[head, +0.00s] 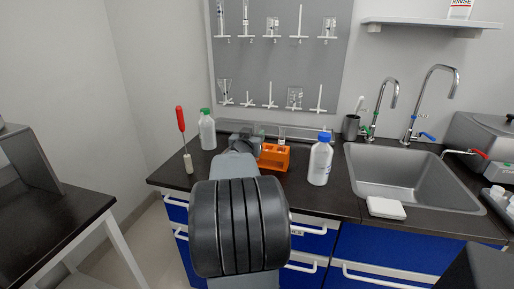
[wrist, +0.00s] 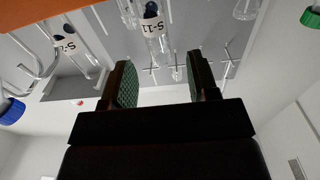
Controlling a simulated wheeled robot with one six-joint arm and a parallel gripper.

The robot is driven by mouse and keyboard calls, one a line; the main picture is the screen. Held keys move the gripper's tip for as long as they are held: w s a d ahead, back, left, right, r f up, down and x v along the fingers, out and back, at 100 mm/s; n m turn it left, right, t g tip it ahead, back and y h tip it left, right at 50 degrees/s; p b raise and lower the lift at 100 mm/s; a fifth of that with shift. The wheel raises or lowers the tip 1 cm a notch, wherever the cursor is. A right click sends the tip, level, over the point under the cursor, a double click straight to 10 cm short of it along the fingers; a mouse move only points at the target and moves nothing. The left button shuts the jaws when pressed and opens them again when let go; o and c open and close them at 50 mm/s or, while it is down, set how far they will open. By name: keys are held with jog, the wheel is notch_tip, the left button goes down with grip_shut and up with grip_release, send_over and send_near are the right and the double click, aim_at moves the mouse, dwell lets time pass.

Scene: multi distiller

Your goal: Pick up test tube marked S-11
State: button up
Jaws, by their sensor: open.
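The test tube marked S-11 (wrist: 153,28) is at the top of the wrist view, clear glass with a white label and a dark cap. My gripper (wrist: 160,70) is open; its two green-padded fingers point towards the tube. The tube lines up with the gap between them, with nothing visibly gripped; I cannot tell its exact distance. A second labelled tube (wrist: 66,46), perhaps S-7, is to the left. The orange rack (head: 275,158) stands on the dark counter in the head view; its edge also shows in the wrist view (wrist: 35,10). My arm hides most of the gripper in the head view.
A white bottle with a blue cap (head: 320,160) stands right of the rack. A green-capped bottle (head: 207,130) and a red-handled tool (head: 183,138) are to the left. A pegboard with glassware (head: 280,60) is behind. A sink (head: 410,178) lies further right.

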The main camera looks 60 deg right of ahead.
aim_at(256, 131)
jog(key=shift+b+x, duration=0.35)
jog(key=shift+x, duration=3)
jog(key=shift+c, duration=0.3)
grip_shut()
